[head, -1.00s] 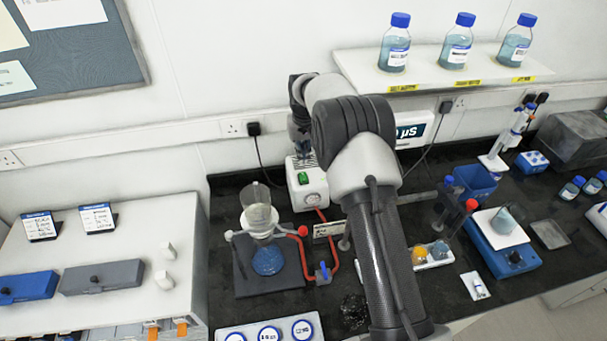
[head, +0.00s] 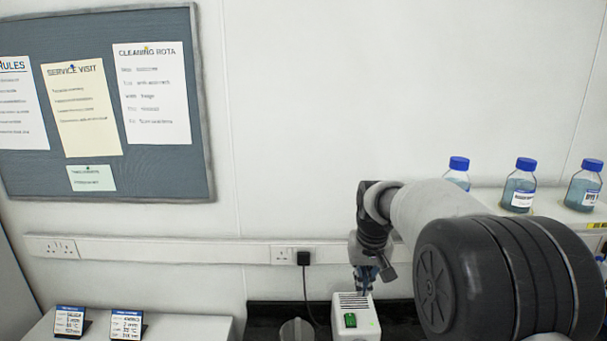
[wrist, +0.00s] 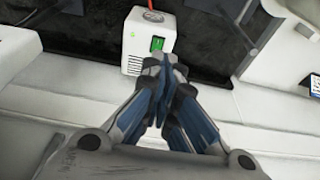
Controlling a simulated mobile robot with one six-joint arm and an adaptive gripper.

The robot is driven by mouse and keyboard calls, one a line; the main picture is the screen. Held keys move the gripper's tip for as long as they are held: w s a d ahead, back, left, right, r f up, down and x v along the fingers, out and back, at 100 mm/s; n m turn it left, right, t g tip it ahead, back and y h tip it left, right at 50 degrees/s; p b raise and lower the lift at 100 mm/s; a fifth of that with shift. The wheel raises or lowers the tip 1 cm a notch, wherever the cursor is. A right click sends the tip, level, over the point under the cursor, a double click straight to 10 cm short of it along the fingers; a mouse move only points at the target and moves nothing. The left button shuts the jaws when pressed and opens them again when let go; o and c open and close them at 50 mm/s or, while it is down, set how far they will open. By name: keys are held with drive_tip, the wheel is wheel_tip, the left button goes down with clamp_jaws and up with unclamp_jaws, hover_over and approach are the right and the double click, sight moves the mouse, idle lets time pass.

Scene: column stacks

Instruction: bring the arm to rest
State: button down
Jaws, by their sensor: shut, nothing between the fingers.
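My gripper (wrist: 163,75) is shut and empty in the wrist view, its blue-grey fingers meeting at the tips. In the head view my gripper (head: 368,278) hangs below my folded wrist, near the wall and in front of or above the white box with a green switch (head: 355,318). That box also shows in the wrist view (wrist: 150,30), just beyond the fingertips. I cannot tell the exact gap between them. My arm fills the right of the head view and hides part of the bench.
A shelf with blue-capped bottles (head: 519,186) is on the wall at right, close to my arm in the picture. A notice board (head: 160,175) hangs at upper left.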

drive_tip(key=s+r+b, duration=0.3)
drive_tip(key=s+r, duration=0.1)
drive_tip(key=s, duration=0.7)
drive_tip(key=s+f+t+b, duration=0.1)
drive_tip(key=s+f+b, duration=0.2)
drive_tip(key=s, duration=0.9)
drive_tip(key=s+f+t+b, duration=0.1)
drive_tip(key=s+f+b, duration=0.2)
drive_tip(key=s, duration=1)
wheel_tip(320, 180, down, 3)
drive_tip(key=shift+r, duration=0.1)
drive_tip(key=w+r+p, duration=0.4)
drive_tip(key=w+r, duration=0.1)
drive_tip(key=w, duration=0.6)
drive_tip(key=w+r+p, duration=0.4)
drive_tip(key=w, duration=0.7)
drive_tip(key=w+f+p, duration=0.3)
drive_tip(key=w+f, duration=0.1)
drive_tip(key=w, duration=0.6)
drive_tip(key=w+f+p, duration=0.3)
drive_tip(key=w+f, duration=0.2)
drive_tip(key=w, duration=0.5)
drive_tip(key=shift+g, duration=0.3)
